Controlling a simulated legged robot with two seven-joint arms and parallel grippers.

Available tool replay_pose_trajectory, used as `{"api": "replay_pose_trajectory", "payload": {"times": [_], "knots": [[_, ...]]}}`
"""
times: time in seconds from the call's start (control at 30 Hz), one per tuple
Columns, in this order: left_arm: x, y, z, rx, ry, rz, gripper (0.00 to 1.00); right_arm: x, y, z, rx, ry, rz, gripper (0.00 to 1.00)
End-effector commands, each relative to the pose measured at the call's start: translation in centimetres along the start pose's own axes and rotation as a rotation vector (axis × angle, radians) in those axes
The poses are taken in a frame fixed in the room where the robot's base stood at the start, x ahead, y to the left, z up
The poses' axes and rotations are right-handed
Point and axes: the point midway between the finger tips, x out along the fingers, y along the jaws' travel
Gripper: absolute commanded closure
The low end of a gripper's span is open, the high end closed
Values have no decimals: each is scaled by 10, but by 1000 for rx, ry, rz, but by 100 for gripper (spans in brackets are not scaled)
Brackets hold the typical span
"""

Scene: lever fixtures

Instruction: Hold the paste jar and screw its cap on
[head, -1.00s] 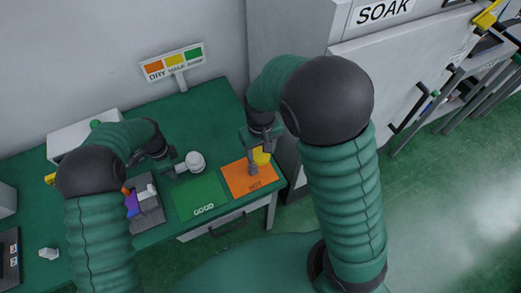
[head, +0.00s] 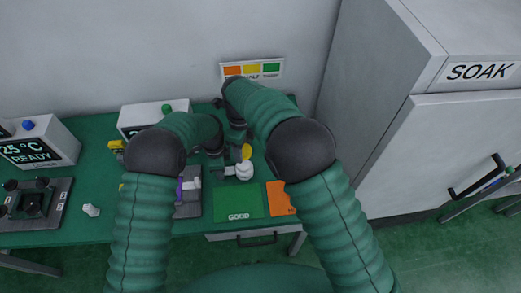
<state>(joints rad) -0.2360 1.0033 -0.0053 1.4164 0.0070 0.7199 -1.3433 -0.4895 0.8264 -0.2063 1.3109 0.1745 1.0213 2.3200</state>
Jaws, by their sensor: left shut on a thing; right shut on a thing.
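The white paste jar (head: 244,171) is above the green GOOD mat (head: 237,203). My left gripper (head: 235,172) is shut on it from the left. The yellow cap (head: 246,152) is just beyond the jar in the picture. My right gripper (head: 243,148) is shut on the cap, and my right arm partly hides it. I cannot tell whether the cap touches the jar; the jar's mouth is not clear from here.
The orange mat (head: 281,197) is empty where it shows. A grey tray (head: 187,210) holds a purple and white item left of the GOOD mat. A colour-marked sign (head: 265,69) and a white box (head: 140,115) stand behind. The SOAK cabinet (head: 430,120) is at right.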

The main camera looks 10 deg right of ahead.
Motion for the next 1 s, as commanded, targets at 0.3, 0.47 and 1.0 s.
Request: {"api": "replay_pose_trajectory", "payload": {"times": [0.3, 0.47, 1.0], "knots": [[1, 0, 1, -1, -2, 1, 100, 0, 1, 3, 36, 0, 0, 84], [1, 0, 1, -1, -2, 1, 100, 5, 1, 3, 35, 2, 0, 84], [1, 0, 1, -1, -2, 1, 100, 55, 1, 2, 35, 2, 0, 84]]}}
